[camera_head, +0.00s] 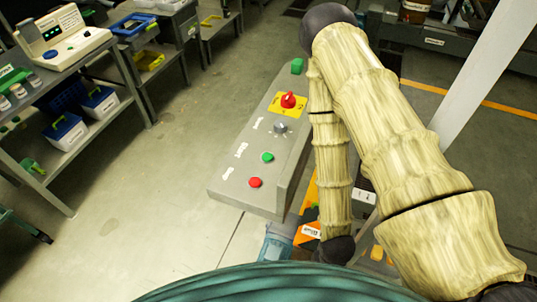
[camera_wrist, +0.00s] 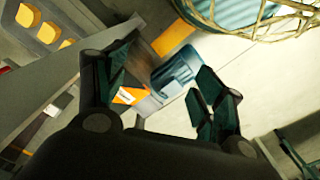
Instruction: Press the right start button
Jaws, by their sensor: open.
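A grey control panel (camera_head: 225,185) stands in the middle of the head view. On its sloped face, from near to far, are a red button (camera_head: 255,182), a green button (camera_head: 267,157), a grey knob (camera_head: 280,128) and a red rotary switch (camera_head: 288,100) on a yellow plate. Another green part (camera_head: 297,66) sits at its far end. The small white labels are too small to read. My gripper (camera_wrist: 165,87) is open and empty in the wrist view, with its dark fingers spread apart. In the head view my arm hangs to the right of the panel, and the fingers are hidden. No panel button is clear in the wrist view.
A workbench (camera_head: 60,80) with a white console (camera_head: 62,38) and blue bins stands at left. The floor (camera_head: 165,170) between bench and panel is clear.

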